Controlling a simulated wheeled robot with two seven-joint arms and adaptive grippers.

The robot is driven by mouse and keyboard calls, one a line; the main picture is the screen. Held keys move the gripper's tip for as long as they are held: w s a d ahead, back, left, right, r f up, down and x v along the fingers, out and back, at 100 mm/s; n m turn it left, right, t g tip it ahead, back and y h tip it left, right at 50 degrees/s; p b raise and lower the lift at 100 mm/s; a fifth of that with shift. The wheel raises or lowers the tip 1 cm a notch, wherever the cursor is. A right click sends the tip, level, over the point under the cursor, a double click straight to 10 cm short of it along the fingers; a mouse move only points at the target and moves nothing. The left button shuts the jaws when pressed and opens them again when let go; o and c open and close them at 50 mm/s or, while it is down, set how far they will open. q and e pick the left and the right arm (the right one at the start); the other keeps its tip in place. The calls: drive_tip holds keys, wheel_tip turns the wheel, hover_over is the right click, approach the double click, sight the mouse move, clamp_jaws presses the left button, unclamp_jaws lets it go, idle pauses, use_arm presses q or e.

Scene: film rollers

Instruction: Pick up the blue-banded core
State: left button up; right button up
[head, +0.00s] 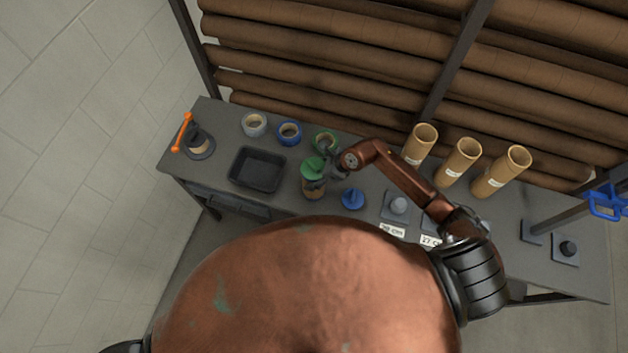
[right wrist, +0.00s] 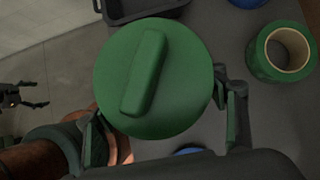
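I cannot make out a blue band on any core. Three tall tan cores with pale labels, the left (head: 419,146), middle (head: 458,162) and right (head: 502,172), stand at the back right of the bench. A blue ring (head: 289,132) sits at the back. A short brown roll (head: 313,192) stands upright under a green knobbed cap (head: 313,167). My right gripper (head: 322,172) is at this cap. In the right wrist view its fingers flank the green cap (right wrist: 155,80); contact is unclear. My left gripper (right wrist: 36,96) shows there at the left edge, fingers apart and empty.
A black tray (head: 239,183) lies left of the capped roll. A pale ring (head: 254,124) and a green ring (head: 325,140) lie at the back. A blue knobbed plug (head: 353,198) stands close by on the right. An orange-handled device (head: 196,143) is at the left end.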

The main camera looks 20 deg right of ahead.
drive_tip(key=c, duration=1.3)
drive_tip(key=shift+r, duration=0.1)
